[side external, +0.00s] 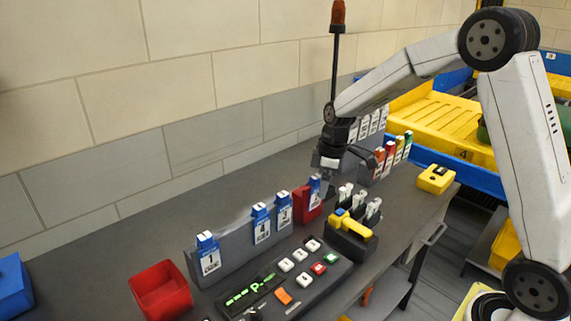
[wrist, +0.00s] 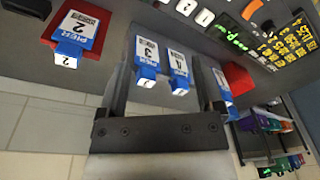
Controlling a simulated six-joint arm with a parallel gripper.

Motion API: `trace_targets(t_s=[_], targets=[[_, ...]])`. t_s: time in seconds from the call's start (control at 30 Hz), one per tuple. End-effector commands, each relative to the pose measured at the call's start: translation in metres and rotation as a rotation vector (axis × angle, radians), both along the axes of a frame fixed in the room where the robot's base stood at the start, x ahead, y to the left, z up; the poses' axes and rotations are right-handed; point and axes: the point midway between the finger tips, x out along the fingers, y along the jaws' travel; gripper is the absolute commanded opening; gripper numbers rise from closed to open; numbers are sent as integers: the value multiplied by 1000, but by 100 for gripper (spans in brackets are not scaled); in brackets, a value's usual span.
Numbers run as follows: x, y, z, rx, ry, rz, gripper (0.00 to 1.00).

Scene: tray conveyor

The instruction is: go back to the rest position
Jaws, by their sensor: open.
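My gripper (side external: 328,186) hangs from the wrist above the back of the grey bench, pointing down. In the wrist view its two dark fingers (wrist: 160,88) stand apart with nothing held between them. A blue-topped card numbered 2 (wrist: 75,32) is to the left of the fingers in the wrist view. In the side view that card (side external: 314,188) stands at a red holder (side external: 303,207), close beside my gripper. Cards 3 (wrist: 147,60) and 4 (wrist: 178,66) show between the fingers, farther off. The jaw tips partly overlap the card in the side view, so contact is unclear.
A button console (side external: 318,284) and a black holder with a yellow-handled tool (side external: 350,228) lie in front. A red bin (side external: 160,290) is front left. A signal pole (side external: 335,85) rises behind my wrist. Yellow trays (side external: 430,115) are at the back right.

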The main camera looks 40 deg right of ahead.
Motion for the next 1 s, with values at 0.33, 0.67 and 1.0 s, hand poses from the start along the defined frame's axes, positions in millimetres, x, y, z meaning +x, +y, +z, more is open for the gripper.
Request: trace_targets(t_s=[0.33,0.67,1.0], targets=[[-73,38,-9,-38,-36,-305,85],[-145,62,-23,-23,-90,-563,85],[-171,68,-29,-3,-110,-660,85]])
